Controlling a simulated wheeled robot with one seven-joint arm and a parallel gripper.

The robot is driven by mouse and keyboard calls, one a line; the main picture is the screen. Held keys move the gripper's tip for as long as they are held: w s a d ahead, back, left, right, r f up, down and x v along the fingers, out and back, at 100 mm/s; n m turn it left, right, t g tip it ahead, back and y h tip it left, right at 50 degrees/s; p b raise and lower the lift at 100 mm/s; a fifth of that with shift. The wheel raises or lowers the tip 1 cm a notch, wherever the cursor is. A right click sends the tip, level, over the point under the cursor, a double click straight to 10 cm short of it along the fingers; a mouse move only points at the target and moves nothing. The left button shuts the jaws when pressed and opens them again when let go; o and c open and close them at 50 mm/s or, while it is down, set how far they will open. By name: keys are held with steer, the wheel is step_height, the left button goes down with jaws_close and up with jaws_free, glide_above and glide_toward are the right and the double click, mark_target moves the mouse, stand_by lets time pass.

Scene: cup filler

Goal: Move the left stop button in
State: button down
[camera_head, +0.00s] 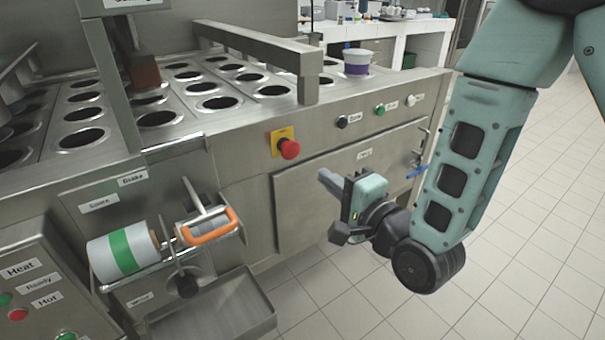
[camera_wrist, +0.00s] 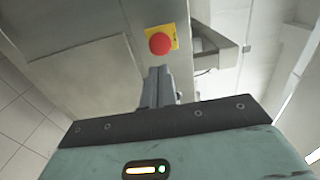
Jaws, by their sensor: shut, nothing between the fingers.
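The red stop button (camera_head: 289,149) sits on a yellow plate (camera_head: 278,138) on the machine's steel front panel. In the wrist view the red button (camera_wrist: 160,43) shows just beyond the fingertips, a little above them in the picture. My gripper (camera_head: 325,177) is shut and empty, in front of the panel, to the right of and below the button in the head view. In the wrist view my gripper (camera_wrist: 158,72) points towards the button. A gap shows between fingers and button in the head view.
A roll with a green band (camera_head: 120,254) and an orange-handled part (camera_head: 210,228) stick out at the left, above a steel tray (camera_head: 215,310). Black, green and white buttons (camera_head: 380,110) are on the panel to the right. Open tiled floor lies at the right.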

mark_target(294, 151)
steer(key=b+x, duration=0.2)
steer(key=x, duration=0.5)
steer(key=shift+w+a+b, duration=0.1)
steer(key=shift+b, duration=0.3)
steer(key=shift+x, duration=0.85)
steer(key=shift+w+a, duration=0.15)
steer(key=shift+w, duration=0.1)
steer(key=shift+w+a+b, duration=0.2)
steer(key=shift+w+b, duration=0.15)
steer(key=shift+w+r, duration=0.1)
steer(key=shift+r, duration=0.1)
steer(key=shift+f, duration=0.1)
